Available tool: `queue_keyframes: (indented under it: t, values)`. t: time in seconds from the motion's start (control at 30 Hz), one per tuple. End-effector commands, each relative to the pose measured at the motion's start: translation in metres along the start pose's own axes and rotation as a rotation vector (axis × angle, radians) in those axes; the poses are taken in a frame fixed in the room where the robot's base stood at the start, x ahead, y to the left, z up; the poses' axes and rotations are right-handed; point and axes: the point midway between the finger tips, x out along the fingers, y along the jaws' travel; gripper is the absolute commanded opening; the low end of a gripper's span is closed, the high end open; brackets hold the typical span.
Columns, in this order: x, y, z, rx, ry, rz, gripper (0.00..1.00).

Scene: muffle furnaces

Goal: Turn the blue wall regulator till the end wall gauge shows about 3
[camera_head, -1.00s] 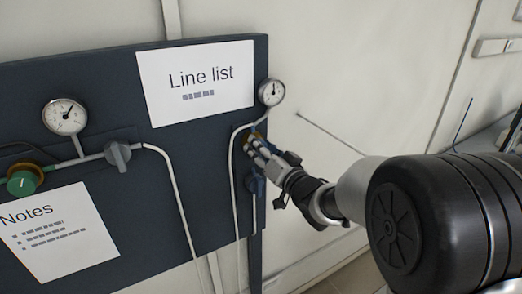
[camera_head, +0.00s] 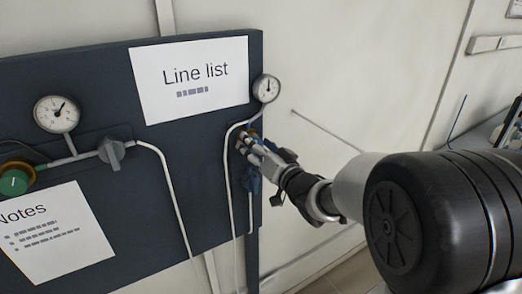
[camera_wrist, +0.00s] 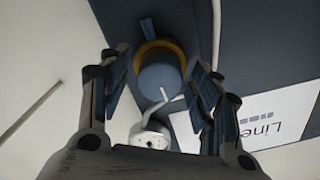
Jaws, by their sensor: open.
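The blue regulator knob (camera_wrist: 160,78) with a yellow-orange collar sits between my fingers in the wrist view. My gripper (camera_wrist: 158,92) is open, one finger on each side of the knob, with gaps visible between. In the head view my gripper (camera_head: 246,143) is at the right edge of the dark board and mostly hides the regulator. The end wall gauge (camera_head: 266,88) is just above it; its needle points roughly upward, but its numbers are too small to read. In the wrist view the gauge (camera_wrist: 150,137) shows below the knob, its dial not readable.
The dark wall board (camera_head: 190,160) bears a "Line list" sheet (camera_head: 190,80) and a "Notes" sheet (camera_head: 55,232). Further left are another gauge (camera_head: 57,113), a green knob (camera_head: 14,181) and a grey valve handle (camera_head: 112,152). A blue handle (camera_head: 252,180) is below my gripper.

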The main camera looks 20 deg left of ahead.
Motion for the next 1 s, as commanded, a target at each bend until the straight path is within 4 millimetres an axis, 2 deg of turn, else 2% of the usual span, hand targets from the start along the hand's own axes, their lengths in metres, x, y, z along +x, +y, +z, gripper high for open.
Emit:
queue_keyframes:
  t: [0.17,0.4,0.6,0.77,1.0]
  values:
    - [-0.022,0.000,-0.001,0.000,0.000,0.002,0.58]
    - [-0.074,0.001,-0.001,-0.001,0.002,0.003,0.58]
    - [-0.106,0.001,-0.001,-0.001,0.002,0.003,0.58]
    - [-0.117,0.000,0.000,-0.001,0.000,0.001,0.58]
    - [-0.119,0.000,0.000,-0.001,0.001,0.000,0.58]
